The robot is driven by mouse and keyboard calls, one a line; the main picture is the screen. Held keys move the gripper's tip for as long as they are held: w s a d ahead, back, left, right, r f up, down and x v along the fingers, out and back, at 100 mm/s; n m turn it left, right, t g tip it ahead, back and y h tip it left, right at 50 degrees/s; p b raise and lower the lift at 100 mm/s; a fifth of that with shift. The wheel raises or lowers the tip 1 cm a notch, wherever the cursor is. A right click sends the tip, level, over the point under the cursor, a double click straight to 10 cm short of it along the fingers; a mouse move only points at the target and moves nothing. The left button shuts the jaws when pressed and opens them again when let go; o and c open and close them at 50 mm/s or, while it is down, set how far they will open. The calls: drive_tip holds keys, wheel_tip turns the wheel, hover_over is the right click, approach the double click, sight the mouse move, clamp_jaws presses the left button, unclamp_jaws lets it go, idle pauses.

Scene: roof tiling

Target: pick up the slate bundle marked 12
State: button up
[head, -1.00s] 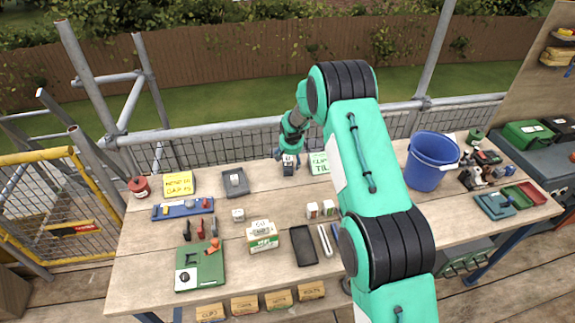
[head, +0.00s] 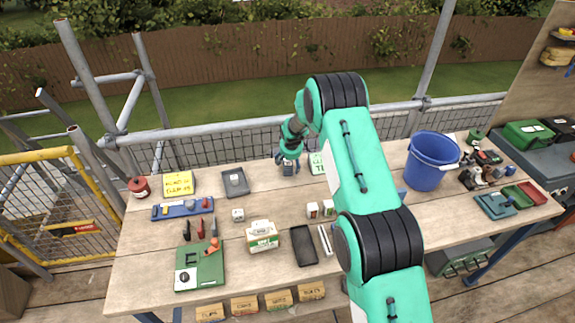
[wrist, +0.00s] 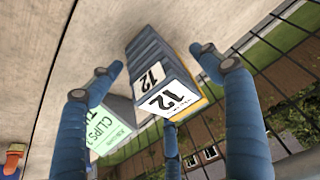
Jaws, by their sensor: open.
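The slate bundle marked 12 (wrist: 158,72) is a stack of dark grey-blue slates with white "12" labels on two faces. In the wrist view it sits at the centre, between the spread blue fingers of my gripper (wrist: 163,80). One finger is at its left, one at its right and one at the lower middle. The fingers look apart from it, so my gripper is open and empty. In the head view my gripper (head: 288,165) is at the back of the bench, small and partly covering the bundle.
A pale green sign reading "CLIPS" (wrist: 103,118) stands close beside the bundle. A mesh guard rail (head: 240,127) runs behind the bench. A grey tray (head: 235,182) lies to the left, and a blue bucket (head: 430,165) stands to the right.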

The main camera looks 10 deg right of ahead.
drive_tip(key=shift+f, duration=0.15)
idle(0.4)
drive_tip(key=shift+w, duration=0.15)
drive_tip(key=c, duration=1.8)
drive_tip(key=shift+r, duration=0.9)
wheel_tip(320, 180, up, 2)
drive_tip(key=shift+r, duration=0.1)
drive_tip(key=s+r, duration=0.1)
drive_tip(key=s, duration=1.5)
drive_tip(key=shift+a, duration=0.15)
